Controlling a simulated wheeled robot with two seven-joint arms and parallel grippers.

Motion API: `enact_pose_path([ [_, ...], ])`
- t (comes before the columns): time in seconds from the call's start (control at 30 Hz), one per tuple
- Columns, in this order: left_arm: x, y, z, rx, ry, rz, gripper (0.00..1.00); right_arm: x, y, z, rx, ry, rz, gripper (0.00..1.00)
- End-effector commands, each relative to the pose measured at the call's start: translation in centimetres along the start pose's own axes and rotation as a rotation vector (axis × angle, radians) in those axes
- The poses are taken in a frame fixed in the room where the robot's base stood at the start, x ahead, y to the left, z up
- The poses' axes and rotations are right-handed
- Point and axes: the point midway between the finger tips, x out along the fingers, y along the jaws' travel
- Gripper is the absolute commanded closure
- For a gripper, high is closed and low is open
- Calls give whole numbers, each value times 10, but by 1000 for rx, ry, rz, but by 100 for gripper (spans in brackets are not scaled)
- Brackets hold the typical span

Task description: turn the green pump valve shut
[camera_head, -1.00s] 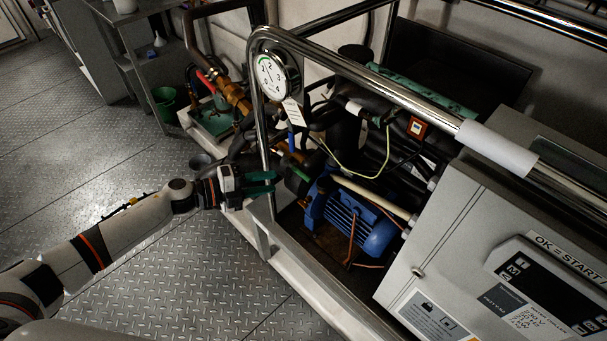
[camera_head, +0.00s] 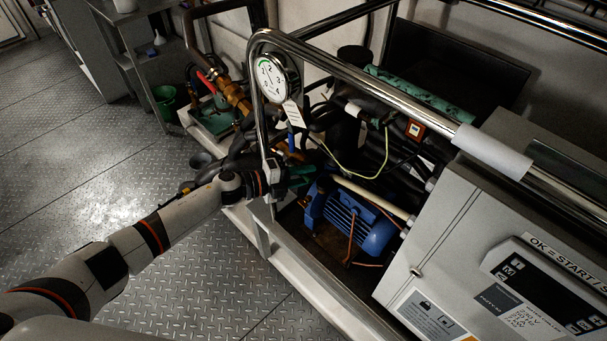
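My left gripper (camera_head: 302,176) reaches in over the front edge of the chiller frame, just past the upright chrome post. The green pump valve is in this same spot. It is mostly hidden by the fingers, and I cannot tell its green from theirs. I cannot tell whether the fingers touch it. My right gripper is not in view.
A chrome rail (camera_head: 350,75) arches over the machinery, with a white-faced gauge (camera_head: 271,79) beside its bend. A grey control box (camera_head: 470,240) stands at the right. Hoses and cables crowd behind the motor. The metal floor (camera_head: 215,285) in front is clear.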

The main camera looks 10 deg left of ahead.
Motion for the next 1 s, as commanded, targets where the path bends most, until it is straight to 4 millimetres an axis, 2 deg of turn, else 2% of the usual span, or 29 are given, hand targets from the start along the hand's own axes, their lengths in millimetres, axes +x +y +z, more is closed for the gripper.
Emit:
enact_pose_path([
  [0.03,0,0,0,0,0,0,79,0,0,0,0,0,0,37],
  [0.17,0,0,0,-1,0,0,100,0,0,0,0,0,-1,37],
  [0.63,0,-3,0,40,10,-18,100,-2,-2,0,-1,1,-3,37],
  [1.0,1,-17,-3,264,57,-112,100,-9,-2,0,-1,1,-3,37],
])
